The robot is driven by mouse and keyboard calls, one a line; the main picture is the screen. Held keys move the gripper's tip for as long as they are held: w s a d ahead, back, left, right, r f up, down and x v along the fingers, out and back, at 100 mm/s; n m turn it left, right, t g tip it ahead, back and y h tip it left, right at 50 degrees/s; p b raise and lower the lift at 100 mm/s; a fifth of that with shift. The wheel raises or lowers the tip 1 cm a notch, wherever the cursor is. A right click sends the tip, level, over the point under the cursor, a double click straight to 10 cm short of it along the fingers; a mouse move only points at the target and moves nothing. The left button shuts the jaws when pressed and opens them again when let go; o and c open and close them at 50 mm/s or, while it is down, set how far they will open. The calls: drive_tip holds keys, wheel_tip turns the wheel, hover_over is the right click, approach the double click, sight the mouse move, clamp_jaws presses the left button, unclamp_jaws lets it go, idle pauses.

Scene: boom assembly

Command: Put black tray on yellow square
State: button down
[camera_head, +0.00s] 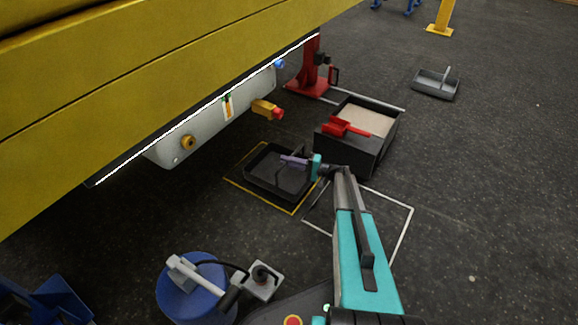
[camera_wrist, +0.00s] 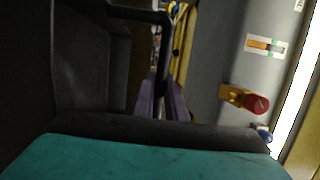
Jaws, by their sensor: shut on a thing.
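The black tray (camera_head: 256,180) is over the yellow square (camera_head: 258,197), an outline painted on the floor, and looks mostly inside it. I cannot tell whether its base touches the floor. My gripper (camera_head: 293,160) has purple fingers and is shut on the tray's upright handle. In the wrist view the tray (camera_wrist: 82,65) fills the left side, and its dark handle (camera_wrist: 140,12) runs down between the fingers (camera_wrist: 162,105). The far right part of the square is partly hidden by the tray and my arm.
A dark box of sand (camera_head: 350,152) with a red scoop (camera_head: 345,127) stands just behind right. A white outlined square (camera_head: 401,238) lies empty at right. A grey tank (camera_head: 215,118) with a yellow-red valve (camera_head: 267,110) hangs at left under a yellow boom (camera_head: 150,70). A blue drum (camera_head: 197,295) stands in front.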

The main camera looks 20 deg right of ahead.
drive_tip(key=shift+f+b, duration=0.35)
drive_tip(key=shift+f, duration=0.5)
drive_tip(key=c, duration=1.8)
unclamp_jaws()
drive_tip(key=shift+o, duration=0.2)
drive_tip(key=p+v, duration=0.4)
drive_tip(key=v, duration=0.8)
